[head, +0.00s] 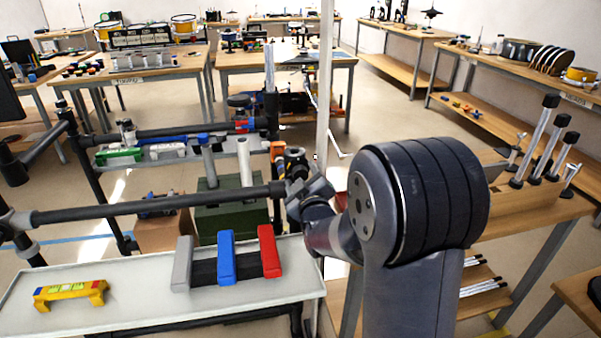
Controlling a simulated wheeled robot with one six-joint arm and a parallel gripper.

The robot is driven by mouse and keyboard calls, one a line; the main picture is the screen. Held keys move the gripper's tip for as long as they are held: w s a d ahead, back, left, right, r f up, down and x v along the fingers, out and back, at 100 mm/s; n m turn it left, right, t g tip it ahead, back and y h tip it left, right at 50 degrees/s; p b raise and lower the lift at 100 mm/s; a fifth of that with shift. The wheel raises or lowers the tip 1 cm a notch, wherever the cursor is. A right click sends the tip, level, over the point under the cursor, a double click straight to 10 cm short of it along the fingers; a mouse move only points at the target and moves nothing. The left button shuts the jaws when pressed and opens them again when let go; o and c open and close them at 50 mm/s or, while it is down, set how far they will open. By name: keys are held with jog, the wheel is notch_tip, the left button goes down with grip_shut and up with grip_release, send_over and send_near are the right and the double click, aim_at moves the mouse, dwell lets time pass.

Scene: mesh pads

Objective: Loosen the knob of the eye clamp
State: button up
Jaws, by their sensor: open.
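A dark clamp-like fitting (294,158) sits at the right end of the long black horizontal bar (160,203), beside an upright post with an orange band. I take it for the eye clamp, but it is small and crowded by my wrist. Its knob cannot be made out clearly. My arm comes in from the lower right, and my gripper (303,187) is at the bar's right end, just below and in front of the fitting. It is open. Its fingertips are mostly hidden, and I cannot tell whether they touch the fitting or stand around its knob.
A pale tray (140,290) below the bar holds a yellow bridge-shaped piece (70,293) and grey, blue (226,258) and red (269,252) bars. A thin white pole (325,80) rises just behind my wrist. A wooden bench (530,210) with upright rods is at right.

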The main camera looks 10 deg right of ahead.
jog(key=shift+w, duration=1)
jog(key=shift+c, duration=0.6)
jog(key=c, duration=0.9)
jog(key=shift+f+m+b, duration=0.15)
jog(key=shift+m+b, duration=0.25)
jog(key=shift+b, duration=0.35)
jog(key=o, duration=1)
